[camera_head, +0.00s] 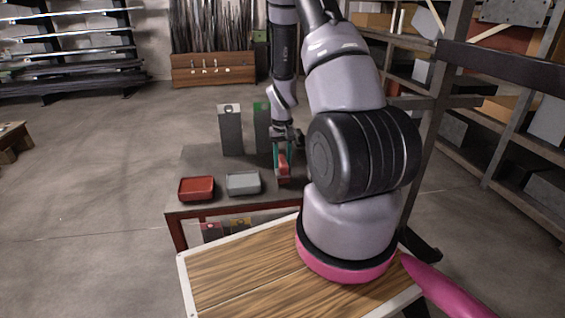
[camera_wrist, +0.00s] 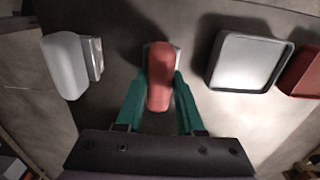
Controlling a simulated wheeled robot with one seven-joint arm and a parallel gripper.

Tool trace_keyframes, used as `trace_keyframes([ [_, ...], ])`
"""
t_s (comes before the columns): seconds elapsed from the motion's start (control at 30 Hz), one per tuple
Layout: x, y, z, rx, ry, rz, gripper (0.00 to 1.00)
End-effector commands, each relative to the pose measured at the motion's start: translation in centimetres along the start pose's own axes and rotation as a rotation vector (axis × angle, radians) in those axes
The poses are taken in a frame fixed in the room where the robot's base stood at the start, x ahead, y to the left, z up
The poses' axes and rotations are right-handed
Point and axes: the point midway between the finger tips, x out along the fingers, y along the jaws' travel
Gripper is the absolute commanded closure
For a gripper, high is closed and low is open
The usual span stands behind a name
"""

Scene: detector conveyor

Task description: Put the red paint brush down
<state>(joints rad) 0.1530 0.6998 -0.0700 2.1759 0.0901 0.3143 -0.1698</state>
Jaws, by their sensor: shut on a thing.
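The red paint brush (camera_wrist: 159,72) is between the teal fingers of my gripper (camera_wrist: 160,95) in the wrist view. My gripper is shut on it. In the head view the red brush (camera_head: 284,168) hangs below my gripper (camera_head: 283,158), low over the right part of the dark table (camera_head: 205,160), to the right of the grey tray (camera_head: 243,183). I cannot tell whether the brush touches the tabletop. My arm hides part of the table's right side.
A red tray (camera_head: 196,189) stands left of the grey tray. A pale grey, brush-like object (camera_wrist: 68,66) lies left of my gripper in the wrist view. Grey (camera_head: 231,130) and green (camera_head: 262,126) upright boxes stand at the table's back. Shelving (camera_head: 450,130) is at right.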

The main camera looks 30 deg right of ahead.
Motion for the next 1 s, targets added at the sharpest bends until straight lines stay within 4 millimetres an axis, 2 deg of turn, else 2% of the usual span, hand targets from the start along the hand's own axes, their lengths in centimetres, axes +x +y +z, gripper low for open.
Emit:
trace_keyframes([
  [0.4,0.8,0.0,0.0,0.001,0.000,0.000,1.00],
  [0.43,0.8,0.0,0.0,0.001,0.000,0.000,0.55],
  [0.5,0.8,0.0,0.0,0.001,0.001,0.000,0.33],
  [0.83,0.8,0.0,0.0,0.001,0.001,0.000,0.33],
  [1.0,-1.2,0.0,-0.1,0.001,0.005,0.000,0.33],
])
